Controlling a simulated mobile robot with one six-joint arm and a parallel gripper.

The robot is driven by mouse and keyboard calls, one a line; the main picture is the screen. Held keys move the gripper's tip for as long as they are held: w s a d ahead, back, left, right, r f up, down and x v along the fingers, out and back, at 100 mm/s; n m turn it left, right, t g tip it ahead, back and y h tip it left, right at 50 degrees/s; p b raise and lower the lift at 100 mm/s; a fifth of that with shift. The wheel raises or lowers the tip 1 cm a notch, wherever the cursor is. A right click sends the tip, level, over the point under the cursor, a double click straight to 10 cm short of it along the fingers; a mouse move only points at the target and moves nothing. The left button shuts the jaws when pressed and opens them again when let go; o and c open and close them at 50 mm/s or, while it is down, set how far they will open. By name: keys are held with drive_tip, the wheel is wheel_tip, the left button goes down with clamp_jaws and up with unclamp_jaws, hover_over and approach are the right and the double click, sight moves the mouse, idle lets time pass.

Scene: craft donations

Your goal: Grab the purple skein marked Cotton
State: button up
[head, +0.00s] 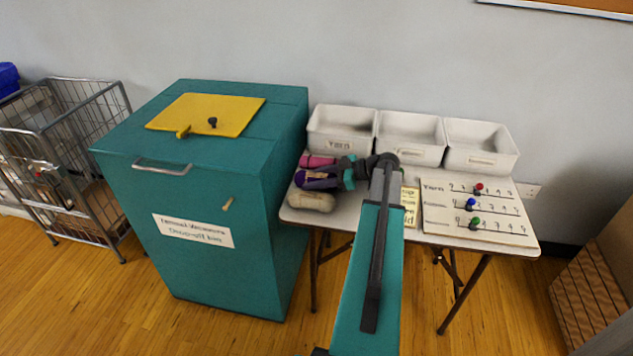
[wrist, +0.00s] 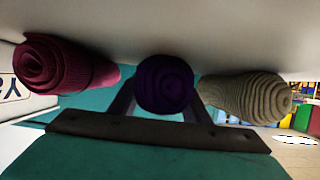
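The purple skein (head: 314,180) lies on the left end of the table, between a pink skein and a beige one. In the wrist view the purple skein (wrist: 164,84) is seen end-on, in the middle between my two fingers. My gripper (head: 334,176) reaches in from the right at table height, with one finger on each side of the purple skein. Whether the fingers press on it or leave a small gap cannot be made out. No label on the skein is readable.
A pink skein (head: 318,161) and a beige skein (head: 311,201) lie close on either side. Three white bins (head: 343,148) stand along the wall side of the table (head: 345,217). A counting board (head: 477,211) lies at right. A teal drop-off bin (head: 197,215) stands left.

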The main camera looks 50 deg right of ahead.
sight(314, 174)
drive_tip(key=c, duration=0.5)
drive_tip(key=shift+r, duration=0.15)
drive_tip(key=shift+r+b, duration=0.5)
drive_tip(key=shift+r, duration=4.35)
